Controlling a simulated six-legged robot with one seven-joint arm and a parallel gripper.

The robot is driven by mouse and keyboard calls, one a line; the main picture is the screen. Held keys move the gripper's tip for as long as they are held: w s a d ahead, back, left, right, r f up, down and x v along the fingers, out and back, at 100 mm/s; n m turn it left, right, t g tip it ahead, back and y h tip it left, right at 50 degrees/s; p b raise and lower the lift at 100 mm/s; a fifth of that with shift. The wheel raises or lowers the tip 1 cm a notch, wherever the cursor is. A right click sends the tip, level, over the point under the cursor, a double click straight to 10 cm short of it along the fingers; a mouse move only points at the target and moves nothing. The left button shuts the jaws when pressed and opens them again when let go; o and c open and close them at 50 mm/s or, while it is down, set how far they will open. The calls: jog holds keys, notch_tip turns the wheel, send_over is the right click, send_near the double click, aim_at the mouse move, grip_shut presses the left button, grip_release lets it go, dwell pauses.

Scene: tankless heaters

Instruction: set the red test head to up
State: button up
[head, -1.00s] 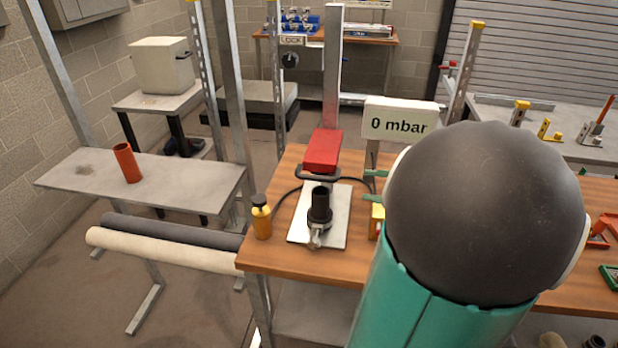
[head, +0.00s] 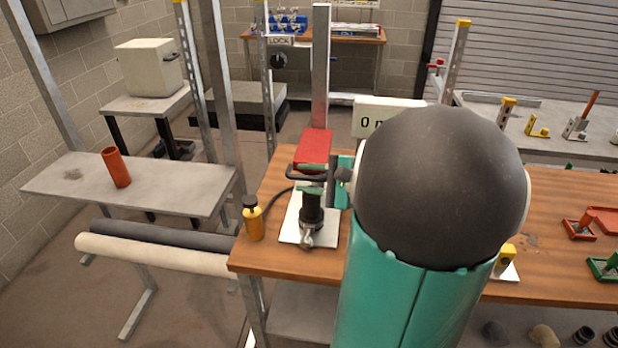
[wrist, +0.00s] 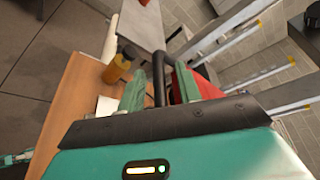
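The red test head (head: 314,147) is a red block on the upright post above the black fitting (head: 312,210) on a pale plate. Its dark handle (head: 297,174) sticks out at the front. My gripper (head: 312,180) is at the handle, with its green fingers reaching in from the right. In the wrist view the black handle bar (wrist: 158,82) lies between the two fingers of my gripper (wrist: 159,88), with gaps seeming to show on both sides. The red head (wrist: 207,86) shows beyond the right finger. My arm hides part of the bench and test stand.
A yellow bottle with a black cap (head: 253,218) stands left of the plate on the wooden bench (head: 285,262). The mbar display (head: 370,115) is partly hidden behind my arm. Red and green fixtures lie at the bench's right. A side table (head: 160,190) holds an orange tube (head: 116,168).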

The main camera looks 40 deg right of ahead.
grip_shut()
notch_tip(320, 180, up, 13)
dwell(0.4)
grip_release()
jog(key=shift+f, duration=0.1)
jog(key=shift+s, duration=0.1)
jog(key=v, duration=1.3)
jog(key=shift+s+d, duration=0.15)
jog(key=shift+s, duration=0.15)
